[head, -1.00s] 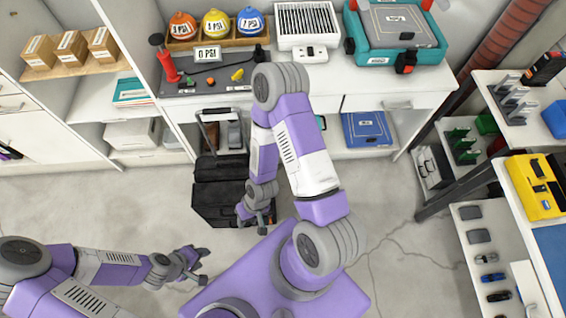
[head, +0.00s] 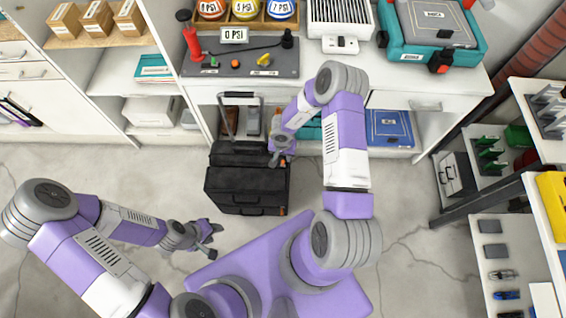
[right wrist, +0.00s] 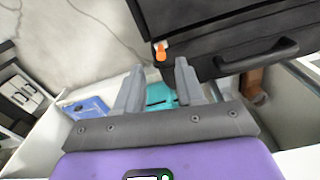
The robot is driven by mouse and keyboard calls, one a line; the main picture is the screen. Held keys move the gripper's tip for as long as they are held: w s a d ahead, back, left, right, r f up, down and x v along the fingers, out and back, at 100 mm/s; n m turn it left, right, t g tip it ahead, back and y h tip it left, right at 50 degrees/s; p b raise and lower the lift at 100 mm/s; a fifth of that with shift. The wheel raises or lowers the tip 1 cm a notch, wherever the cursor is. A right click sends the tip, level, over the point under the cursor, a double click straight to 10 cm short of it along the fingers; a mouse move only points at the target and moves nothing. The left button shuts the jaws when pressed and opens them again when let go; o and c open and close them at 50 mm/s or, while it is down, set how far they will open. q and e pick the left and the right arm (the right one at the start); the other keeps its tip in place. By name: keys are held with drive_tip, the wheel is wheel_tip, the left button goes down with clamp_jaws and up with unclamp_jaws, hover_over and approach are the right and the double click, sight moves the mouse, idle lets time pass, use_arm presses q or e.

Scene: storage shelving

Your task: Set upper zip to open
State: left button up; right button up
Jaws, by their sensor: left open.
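A black case (head: 247,185) with a raised pull handle (head: 240,97) stands on the floor before the workbench. A small orange tab (head: 283,211) shows at its lower right edge. In the right wrist view, the case (right wrist: 215,25) fills the upper right, with a dark carry handle (right wrist: 257,56) and an orange tab (right wrist: 160,50) at its edge. I cannot tell which zip this tab belongs to. My right gripper (head: 279,158) is over the case's right side; its fingers (right wrist: 158,92) are apart and empty, just short of the tab. My left gripper (head: 212,242) is open and empty, left of my base.
The workbench (head: 300,75) stands behind the case, with a teal toolbox (head: 432,45) on top and a blue case (head: 388,128) on its lower shelf. Shelving (head: 480,225) stands at the right. The floor left of the case is clear.

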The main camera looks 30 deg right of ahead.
sight(283, 162)
drive_tip(key=shift+w+d+f, duration=0.2)
drive_tip(key=shift+w, duration=0.1)
wheel_tip(283, 162, down, 7)
drive_tip(key=b, duration=0.3)
drive_tip(key=shift+f, duration=0.2)
drive_tip(key=shift+c, duration=0.3)
clamp_jaws()
